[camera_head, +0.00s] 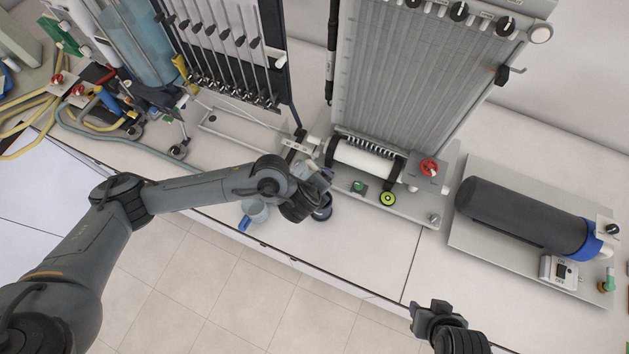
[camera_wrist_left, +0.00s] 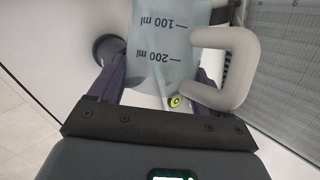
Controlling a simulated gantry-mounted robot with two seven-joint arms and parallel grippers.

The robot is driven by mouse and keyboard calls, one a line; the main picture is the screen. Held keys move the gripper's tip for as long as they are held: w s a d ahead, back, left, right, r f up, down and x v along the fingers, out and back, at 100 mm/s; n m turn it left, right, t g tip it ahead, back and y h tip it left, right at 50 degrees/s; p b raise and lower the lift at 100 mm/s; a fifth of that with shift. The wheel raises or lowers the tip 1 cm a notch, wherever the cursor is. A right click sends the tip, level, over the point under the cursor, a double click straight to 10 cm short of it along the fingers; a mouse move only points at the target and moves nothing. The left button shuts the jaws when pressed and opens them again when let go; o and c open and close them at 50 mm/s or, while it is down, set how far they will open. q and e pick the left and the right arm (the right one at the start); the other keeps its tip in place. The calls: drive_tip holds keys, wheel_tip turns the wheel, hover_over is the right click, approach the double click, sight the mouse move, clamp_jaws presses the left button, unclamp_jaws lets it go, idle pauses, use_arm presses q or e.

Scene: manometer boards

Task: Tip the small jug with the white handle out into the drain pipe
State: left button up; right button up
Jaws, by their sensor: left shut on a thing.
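The small clear jug (camera_wrist_left: 163,35) with the white handle (camera_wrist_left: 240,75) fills the top middle of the left wrist view, with 100 ml and 200 ml marks on its wall. My left gripper (camera_head: 312,190) is shut on this jug, one finger on each side. In the head view the gripper and wrist mostly hide the jug. A dark round opening (camera_head: 323,212), probably the drain pipe, lies just beside and below the gripper; it shows left of the jug in the left wrist view (camera_wrist_left: 110,47). I cannot see liquid clearly. My right gripper (camera_head: 432,313) hangs at the bottom right; its fingers are unclear.
Another jug with a blue handle (camera_head: 256,211) stands near the bench's front edge, left of the gripper. The large manometer board (camera_head: 405,85) with a red knob (camera_head: 429,168) stands behind. A dark cylinder (camera_head: 525,218) lies at right. Bare bench shows at front centre.

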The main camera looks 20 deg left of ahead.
sight(309, 165)
use_arm(q)
drive_tip(key=shift+w+a+g+h, duration=0.2)
drive_tip(key=shift+a+g+h, duration=0.3)
drive_tip(key=shift+h, duration=0.1)
drive_tip(key=shift+w+a+r+n+g+h, duration=0.3)
drive_tip(key=shift+r+n+g+h, duration=0.25)
drive_tip(key=shift+h, duration=0.15)
drive_tip(key=shift+w+a+r+n+g+h, duration=0.25)
drive_tip(key=shift+a+r+g+h, duration=0.15)
drive_tip(key=shift+h, duration=0.5)
drive_tip(key=shift+w+a+r+n+g+h+b, duration=0.1)
drive_tip(key=shift+a+r+n+g+h+b, duration=0.15)
drive_tip(key=shift+g+h+b, duration=0.4)
drive_tip(key=shift+r+h, duration=0.5)
drive_tip(key=shift+h, duration=0.15)
drive_tip(key=shift+w+a+r+n+g+h+p, duration=0.1)
drive_tip(key=shift+a+r+n+g+h+p, duration=0.1)
drive_tip(key=shift+n+g+h+p, duration=0.25)
drive_tip(key=shift+w+h, duration=0.1)
drive_tip(key=shift+h, duration=0.35)
drive_tip(key=shift+r+n+g+h+b, duration=0.2)
drive_tip(key=shift+n+g+h+b, duration=0.1)
drive_tip(key=shift+g+h+b, duration=0.25)
drive_tip(key=shift+a+r+h+b, duration=0.15)
drive_tip(key=shift+h+b, duration=0.3)
drive_tip(key=shift+h, duration=0.4)
drive_tip(key=shift+r+n+g+h+b, duration=0.5)
drive_tip(key=shift+h, duration=0.3)
